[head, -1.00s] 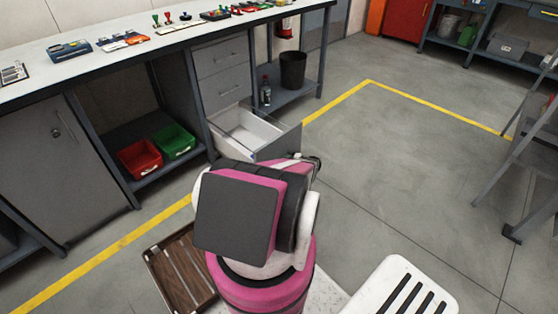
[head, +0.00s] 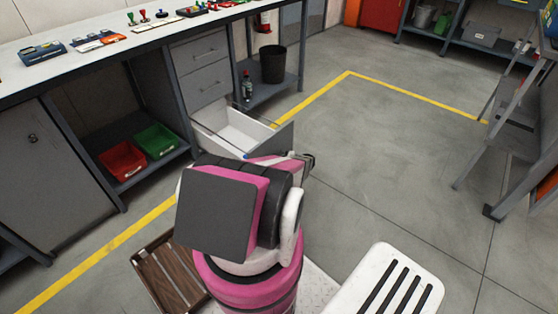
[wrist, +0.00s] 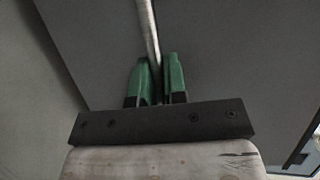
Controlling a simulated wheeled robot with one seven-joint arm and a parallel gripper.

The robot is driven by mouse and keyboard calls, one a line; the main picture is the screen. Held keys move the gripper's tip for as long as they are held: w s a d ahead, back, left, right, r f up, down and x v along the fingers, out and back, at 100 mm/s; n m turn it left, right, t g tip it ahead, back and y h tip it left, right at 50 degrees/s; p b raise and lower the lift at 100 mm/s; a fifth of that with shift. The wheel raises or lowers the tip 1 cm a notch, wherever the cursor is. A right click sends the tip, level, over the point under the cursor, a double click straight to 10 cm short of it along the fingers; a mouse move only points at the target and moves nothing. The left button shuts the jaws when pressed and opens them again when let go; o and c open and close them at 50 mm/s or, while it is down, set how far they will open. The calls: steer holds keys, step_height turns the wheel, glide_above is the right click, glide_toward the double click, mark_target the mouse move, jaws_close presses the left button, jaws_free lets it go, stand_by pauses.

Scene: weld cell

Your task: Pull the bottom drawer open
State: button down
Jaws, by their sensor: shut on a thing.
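The bottom drawer (head: 238,130) of the grey drawer unit is pulled well out in the head view, and its pale, empty-looking inside shows from above. Its grey front faces my arm and is partly hidden behind it. In the wrist view, the drawer front (wrist: 230,60) fills much of the background. A round metal handle bar (wrist: 147,25) runs down between the green fingers of my gripper (wrist: 155,75), which is shut on it. In the head view my arm hides most of the gripper.
Two closed drawers (head: 203,65) sit above. A red bin (head: 122,161) and a green bin (head: 157,140) stand on the shelf to the left. A black bucket (head: 273,65) and a bottle (head: 247,86) stand to the right. A stepladder (head: 510,140) is far right; open floor lies between.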

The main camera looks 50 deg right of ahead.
steer(key=c, duration=1.2)
jaws_free()
steer(key=v, duration=1)
steer(key=shift+s+d, duration=0.25)
steer(key=shift+s, duration=0.05)
